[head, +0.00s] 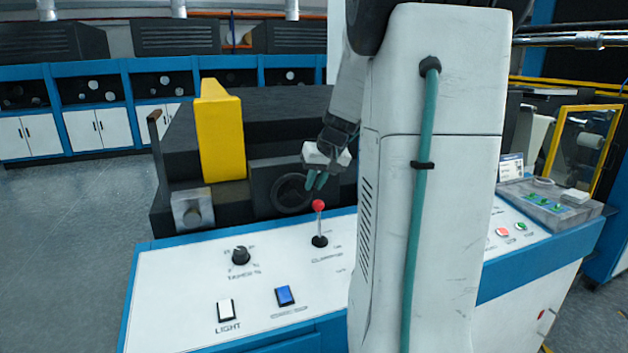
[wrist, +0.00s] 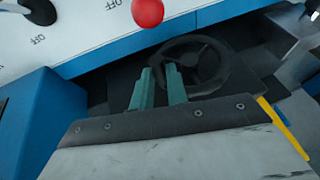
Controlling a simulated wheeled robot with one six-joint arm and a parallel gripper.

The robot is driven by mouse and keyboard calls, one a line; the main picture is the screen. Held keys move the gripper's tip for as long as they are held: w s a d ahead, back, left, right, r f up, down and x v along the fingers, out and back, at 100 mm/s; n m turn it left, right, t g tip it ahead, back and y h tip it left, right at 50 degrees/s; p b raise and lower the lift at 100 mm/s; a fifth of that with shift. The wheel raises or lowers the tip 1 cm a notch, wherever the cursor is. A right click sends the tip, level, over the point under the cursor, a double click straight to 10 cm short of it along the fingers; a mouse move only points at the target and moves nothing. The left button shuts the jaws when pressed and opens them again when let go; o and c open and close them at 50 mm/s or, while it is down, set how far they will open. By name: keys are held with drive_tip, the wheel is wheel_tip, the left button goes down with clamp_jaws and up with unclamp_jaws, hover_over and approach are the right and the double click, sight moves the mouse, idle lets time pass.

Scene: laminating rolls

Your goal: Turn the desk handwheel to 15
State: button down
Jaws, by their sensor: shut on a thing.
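The dark handwheel (head: 290,192) is a spoked ring on the dark front face of the machine behind the desk. It shows larger in the wrist view (wrist: 196,62). My gripper (head: 316,186) reaches in from above and is at the wheel's right side in the head view. Its two teal fingers (wrist: 160,70) are at the near-left part of the rim in the wrist view, shut on the rim with a narrow gap between them. The fingers hide that piece of rim. I cannot read any scale or number for the wheel.
A red-knobbed lever (head: 318,206) stands on the white desk panel just in front of my gripper. A black rotary knob (head: 241,256), a white switch (head: 226,310) and a blue switch (head: 285,296) are nearer. A yellow block (head: 220,135) rises left of the wheel.

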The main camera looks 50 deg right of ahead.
drive_tip(key=f+t+y, duration=0.1)
drive_tip(key=d+f+m+t+y, duration=0.1)
drive_tip(key=y, duration=0.1)
drive_tip(key=s+f+t+y, duration=0.1)
drive_tip(key=shift+d+f+y, duration=0.25)
drive_tip(key=shift+f+y, duration=0.1)
drive_tip(key=shift+y, duration=0.05)
wheel_tip(320, 180, down, 2)
drive_tip(key=m+t+y, duration=0.1)
drive_tip(key=t+y, duration=0.1)
drive_tip(key=shift+y, duration=0.3)
drive_tip(key=shift+w+a+f+m+t+y, duration=0.15)
drive_tip(key=shift+f+m+t+y, duration=0.1)
drive_tip(key=shift+f+t+y, duration=0.3)
drive_tip(key=shift+w+a+f+m+t+y, duration=0.15)
drive_tip(key=shift+f+m+t+y, duration=0.15)
drive_tip(key=shift+t+y, duration=0.25)
drive_tip(key=shift+s, duration=0.1)
drive_tip(key=c, duration=1.4)
unclamp_jaws()
